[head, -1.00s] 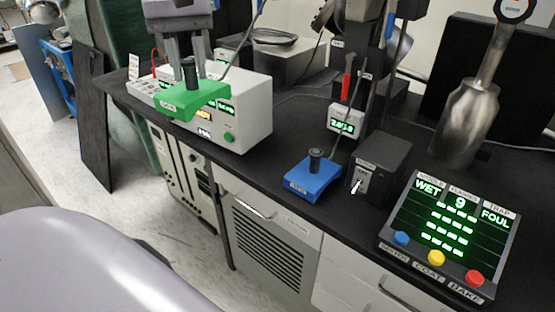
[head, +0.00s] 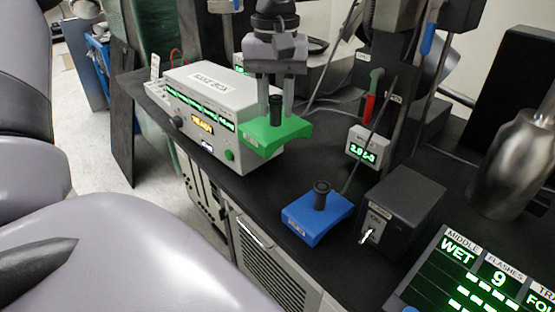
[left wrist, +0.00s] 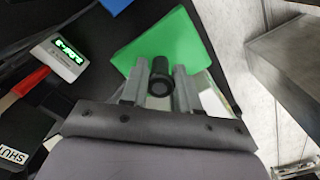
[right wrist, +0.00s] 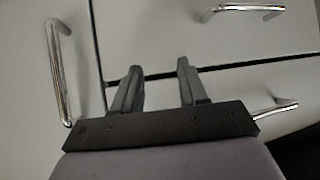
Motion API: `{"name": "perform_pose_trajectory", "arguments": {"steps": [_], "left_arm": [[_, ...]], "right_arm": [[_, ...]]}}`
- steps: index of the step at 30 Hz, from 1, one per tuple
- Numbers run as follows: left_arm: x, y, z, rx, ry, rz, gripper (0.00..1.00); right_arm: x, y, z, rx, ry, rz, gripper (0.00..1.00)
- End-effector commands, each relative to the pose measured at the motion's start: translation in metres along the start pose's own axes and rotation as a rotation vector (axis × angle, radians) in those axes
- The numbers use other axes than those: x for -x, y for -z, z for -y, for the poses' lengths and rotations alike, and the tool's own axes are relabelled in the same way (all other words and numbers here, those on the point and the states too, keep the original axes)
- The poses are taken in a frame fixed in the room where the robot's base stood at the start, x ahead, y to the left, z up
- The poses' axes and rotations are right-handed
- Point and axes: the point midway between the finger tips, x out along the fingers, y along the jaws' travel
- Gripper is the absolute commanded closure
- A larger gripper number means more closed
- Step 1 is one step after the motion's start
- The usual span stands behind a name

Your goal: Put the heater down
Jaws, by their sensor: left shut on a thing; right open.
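The heater seems to be the green block (head: 272,135) with a black upright knob; its label is too small to read. My left gripper (head: 275,104) comes down from above and is shut on the knob. The block looks held above the black bench, by the right end of the grey box; its underside is hidden. In the left wrist view the knob (left wrist: 160,82) sits between the fingers, with the green top (left wrist: 172,47) behind it. My right gripper (right wrist: 159,72) is open and empty, facing white drawer fronts in the right wrist view.
A similar blue block (head: 316,218) stands on the bench (head: 245,195) near its front edge. To its right are a dark switch box (head: 402,212) and a lit panel (head: 490,275). A small display (head: 366,146) stands behind. Bare bench lies between grey box (head: 200,115) and blue block.

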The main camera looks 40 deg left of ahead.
Motion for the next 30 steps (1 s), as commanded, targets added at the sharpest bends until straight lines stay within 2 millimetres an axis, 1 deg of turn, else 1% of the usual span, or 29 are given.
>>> {"name": "perform_pose_trajectory", "arguments": {"steps": [1,3,6,9,14,16,21,23,30], "left_arm": [[-0.016,-0.001,0.001,0.000,0.001,0.005,1.00],[-0.034,-0.001,0.001,-0.001,0.002,0.005,1.00],[-0.055,0.000,0.000,0.000,0.001,0.003,1.00],[-0.068,0.000,0.000,0.000,-0.001,0.002,1.00],[-0.078,0.000,0.000,0.000,-0.001,-0.001,1.00],[-0.085,0.000,0.000,0.001,0.000,0.001,1.00],[-0.111,0.000,0.000,0.000,0.001,0.002,1.00],[-0.117,0.000,0.000,-0.001,0.000,0.001,1.00],[-0.118,0.000,0.000,0.000,-0.002,-0.001,1.00]], "right_arm": [[-0.001,-0.001,0.000,-0.001,0.001,-0.001,0.57],[-0.001,0.000,0.001,-0.002,0.002,-0.003,0.57],[-0.002,0.000,0.002,-0.003,0.004,-0.004,0.57],[-0.001,0.001,0.003,-0.003,0.007,-0.005,0.57],[-0.001,0.003,0.004,-0.003,0.008,-0.009,0.57],[-0.002,0.004,0.004,-0.003,0.008,-0.010,0.57],[-0.002,0.003,0.003,-0.003,0.008,-0.009,0.57],[-0.003,0.003,0.003,-0.003,0.008,-0.009,0.57],[-0.003,0.003,0.003,-0.002,0.008,-0.008,0.57]]}}
